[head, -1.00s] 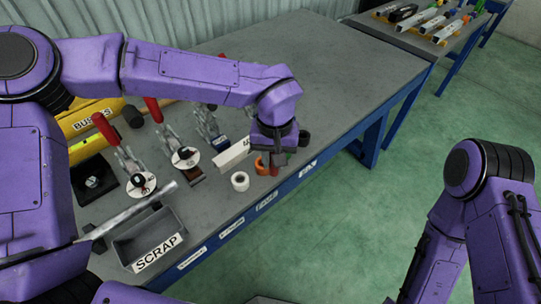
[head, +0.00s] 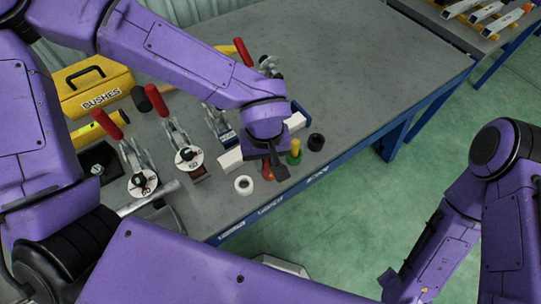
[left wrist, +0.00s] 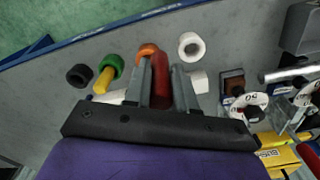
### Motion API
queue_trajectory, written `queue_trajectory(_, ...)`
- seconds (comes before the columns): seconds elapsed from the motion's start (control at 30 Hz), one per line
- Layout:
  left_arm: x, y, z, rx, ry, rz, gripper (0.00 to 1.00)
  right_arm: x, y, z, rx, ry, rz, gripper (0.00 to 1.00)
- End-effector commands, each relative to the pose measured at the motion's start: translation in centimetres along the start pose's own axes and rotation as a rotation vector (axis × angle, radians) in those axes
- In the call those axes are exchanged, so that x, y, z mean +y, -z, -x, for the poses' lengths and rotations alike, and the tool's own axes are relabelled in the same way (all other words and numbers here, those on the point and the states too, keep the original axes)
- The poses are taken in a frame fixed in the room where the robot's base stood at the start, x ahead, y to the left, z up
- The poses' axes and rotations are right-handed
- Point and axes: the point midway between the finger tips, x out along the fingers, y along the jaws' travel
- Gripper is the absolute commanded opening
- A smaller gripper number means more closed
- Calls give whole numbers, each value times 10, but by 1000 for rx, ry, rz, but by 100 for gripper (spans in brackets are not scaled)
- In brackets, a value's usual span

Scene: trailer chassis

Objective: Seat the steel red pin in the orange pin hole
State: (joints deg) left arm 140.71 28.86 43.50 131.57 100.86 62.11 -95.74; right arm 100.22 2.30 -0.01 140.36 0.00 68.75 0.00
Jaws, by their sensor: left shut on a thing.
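My left gripper (head: 268,172) is over the front part of the bench, pointing down. In the left wrist view its fingers (left wrist: 162,85) are shut on the red pin (left wrist: 161,78), which shows as a smooth red cylinder between them. The orange pin hole (left wrist: 147,50) is an orange ring right beside the pin's far end. Whether the pin touches it or is in line with it, I cannot tell. In the head view the ring (head: 266,172) is partly hidden by the gripper. My right gripper is out of view; only part of its arm shows.
A green ring (left wrist: 116,61) holds a yellow pin (left wrist: 104,80). A black ring (head: 316,142) and a white ring (head: 244,185) stand nearby. The bench's right side (head: 390,75) is clear.

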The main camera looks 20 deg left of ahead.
Motion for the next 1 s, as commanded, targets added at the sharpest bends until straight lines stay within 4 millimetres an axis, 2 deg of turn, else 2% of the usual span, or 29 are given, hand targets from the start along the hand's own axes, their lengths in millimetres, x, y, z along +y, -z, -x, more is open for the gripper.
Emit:
queue_trajectory(0.03,2,8,-13,-3,6,0,0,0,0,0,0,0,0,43)
queue_trajectory(0.1,6,19,-28,-2,5,1,0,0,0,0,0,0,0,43)
queue_trajectory(0.2,10,31,-42,-1,3,1,0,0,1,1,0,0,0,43)
queue_trajectory(0.37,15,44,-59,-2,4,2,0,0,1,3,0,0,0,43)
queue_trajectory(0.5,15,43,-82,-1,4,-1,0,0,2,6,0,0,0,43)
queue_trajectory(0.93,15,43,-92,-2,0,2,0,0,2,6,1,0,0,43)
queue_trajectory(0.97,15,43,-92,-1,0,2,32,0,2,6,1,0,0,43)
queue_trajectory(1.0,15,43,-92,-1,0,2,45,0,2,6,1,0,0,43)
